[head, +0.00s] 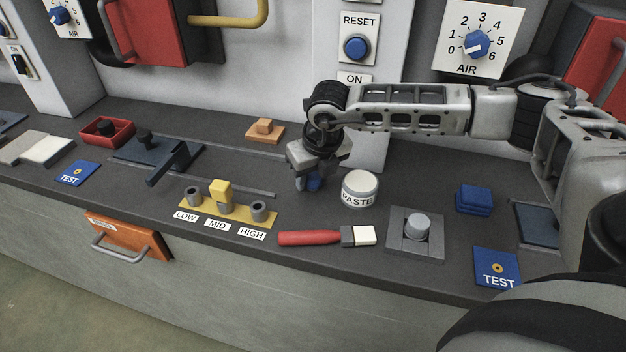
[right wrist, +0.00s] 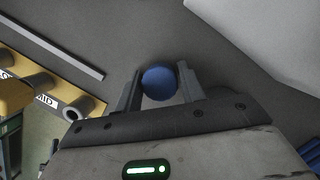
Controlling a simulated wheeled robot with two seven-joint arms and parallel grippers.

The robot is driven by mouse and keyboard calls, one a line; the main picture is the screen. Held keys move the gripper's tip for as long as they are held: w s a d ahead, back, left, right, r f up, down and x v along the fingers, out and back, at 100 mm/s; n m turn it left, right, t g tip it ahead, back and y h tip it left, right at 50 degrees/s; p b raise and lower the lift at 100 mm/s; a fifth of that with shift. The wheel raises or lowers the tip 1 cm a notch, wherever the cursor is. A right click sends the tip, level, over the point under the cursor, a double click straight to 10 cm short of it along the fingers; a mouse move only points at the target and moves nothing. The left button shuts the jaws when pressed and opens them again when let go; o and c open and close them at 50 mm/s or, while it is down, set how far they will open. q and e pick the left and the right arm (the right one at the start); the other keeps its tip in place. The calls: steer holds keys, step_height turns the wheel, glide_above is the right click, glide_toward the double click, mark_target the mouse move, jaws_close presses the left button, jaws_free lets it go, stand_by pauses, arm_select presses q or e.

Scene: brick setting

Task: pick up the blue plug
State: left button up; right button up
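The blue plug shows in the head view (head: 314,184) below my right gripper, mostly hidden by it. In the right wrist view its round blue top (right wrist: 160,82) sits between the two fingers. My right gripper (head: 311,181) points down at the worktop, left of the paste jar. In the right wrist view its fingers (right wrist: 159,88) stand on both sides of the plug, very close to it. I cannot tell whether they press on it or whether the plug is off the worktop. My left gripper is not in view.
A white paste jar (head: 360,189) stands just right of my gripper. A yellow socket strip (head: 228,208) labelled LOW, MID, HIGH lies to the left. A red-handled brush (head: 310,238) lies in front. A wooden block (head: 265,130) is behind left; a grey wall panel (head: 372,130) stands behind.

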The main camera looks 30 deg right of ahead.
steer(key=c, duration=0.5)
steer(key=shift+o, duration=0.2)
steer(key=shift+r, duration=0.1)
